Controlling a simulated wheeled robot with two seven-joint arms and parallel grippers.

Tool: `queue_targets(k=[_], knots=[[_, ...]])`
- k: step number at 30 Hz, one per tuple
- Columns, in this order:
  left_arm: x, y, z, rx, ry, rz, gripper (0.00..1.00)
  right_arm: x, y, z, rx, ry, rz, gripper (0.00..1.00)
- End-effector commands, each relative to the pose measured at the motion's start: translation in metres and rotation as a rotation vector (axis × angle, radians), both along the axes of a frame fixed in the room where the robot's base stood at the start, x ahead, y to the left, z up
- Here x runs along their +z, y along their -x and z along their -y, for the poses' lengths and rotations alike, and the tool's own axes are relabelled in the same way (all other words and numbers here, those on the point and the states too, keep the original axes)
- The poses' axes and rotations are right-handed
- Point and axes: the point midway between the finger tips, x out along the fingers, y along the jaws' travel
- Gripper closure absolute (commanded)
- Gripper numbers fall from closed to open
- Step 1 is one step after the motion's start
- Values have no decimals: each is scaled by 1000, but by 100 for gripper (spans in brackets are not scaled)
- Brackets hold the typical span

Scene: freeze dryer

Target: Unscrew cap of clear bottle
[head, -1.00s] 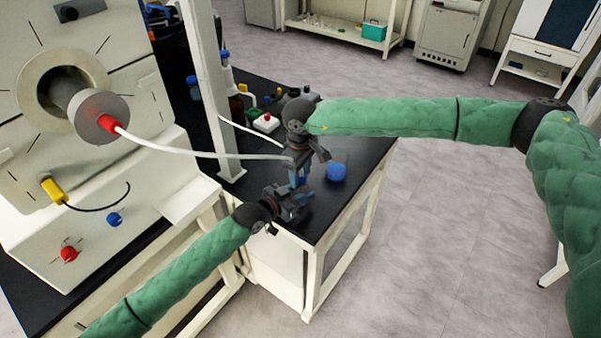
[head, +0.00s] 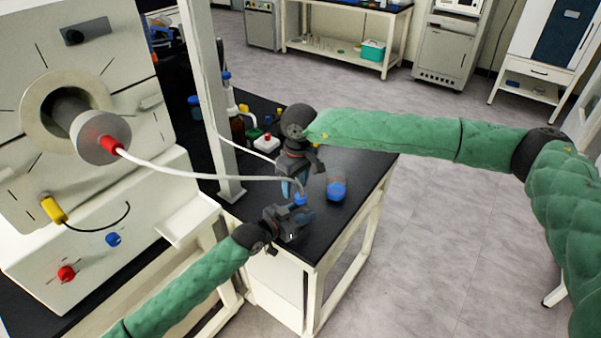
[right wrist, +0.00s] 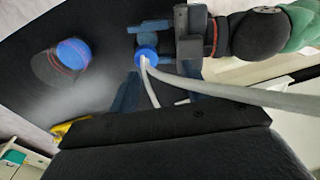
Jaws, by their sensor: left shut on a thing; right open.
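A bottle with a blue cap (head: 301,199) is held by my left gripper (head: 290,222) near the bench corner; its body is mostly hidden. The white tube reaches this cap. In the right wrist view the same blue cap (right wrist: 146,53) shows with the tube at its top. My right gripper (head: 293,187) is open and empty, pointing down just above the cap. In the right wrist view its fingers (right wrist: 155,90) are spread on either side of the tube. A second, clear bottle (head: 337,190) with a blue cap stands on the bench to the right, also in the right wrist view (right wrist: 72,55).
The white tube (head: 215,177) runs from the freeze dryer port (head: 100,137) across to the bench. A pale post (head: 212,100) stands left of my grippers. Brown bottle (head: 237,127) and small containers (head: 265,143) stand farther back. The bench (head: 365,165) is clear at right.

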Motion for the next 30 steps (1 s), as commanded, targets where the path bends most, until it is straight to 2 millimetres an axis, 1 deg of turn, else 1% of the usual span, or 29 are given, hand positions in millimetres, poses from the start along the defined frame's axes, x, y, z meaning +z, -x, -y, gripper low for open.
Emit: queue_targets(k=[8, 30], knots=[[-1, 0, 0, 0, -1, -1, 100, 8, -2, 0, -325, 4, -18, 52], [0, 0, 0, 0, -1, -1, 100, 28, -8, 3, -1397, 29, -69, 52]])
